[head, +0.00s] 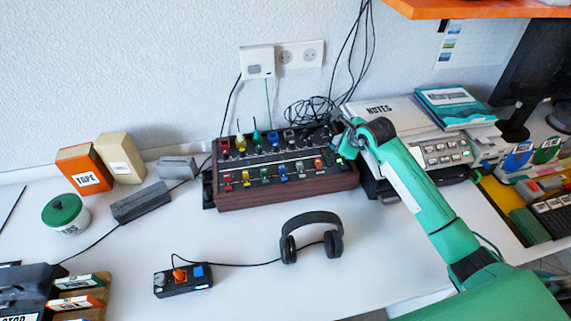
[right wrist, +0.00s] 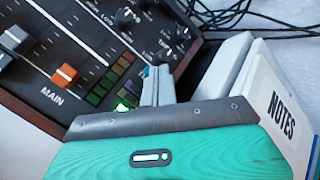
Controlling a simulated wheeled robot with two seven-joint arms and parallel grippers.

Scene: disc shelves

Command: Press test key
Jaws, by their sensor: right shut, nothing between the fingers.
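A wood-sided mixer console (head: 285,192) with rows of coloured caps and knobs stands at the middle of the table against the wall side. My right gripper (head: 341,142) is over its right end, pointing down, with its fingers shut and empty. In the right wrist view the shut fingers (right wrist: 155,85) are at the console's right part, beside a block of small dark and green keys (right wrist: 110,85). One of these glows bright green. I can read no key marked test, and the fingers hide part of the panel. I cannot tell whether the fingertips touch the panel.
A white NOTES box (head: 385,112) and another keyed device (head: 440,155) stand right of the console. Headphones (head: 311,237) and a small button box (head: 183,280) lie in front, with free white table around them. Cables (head: 310,110) lie behind.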

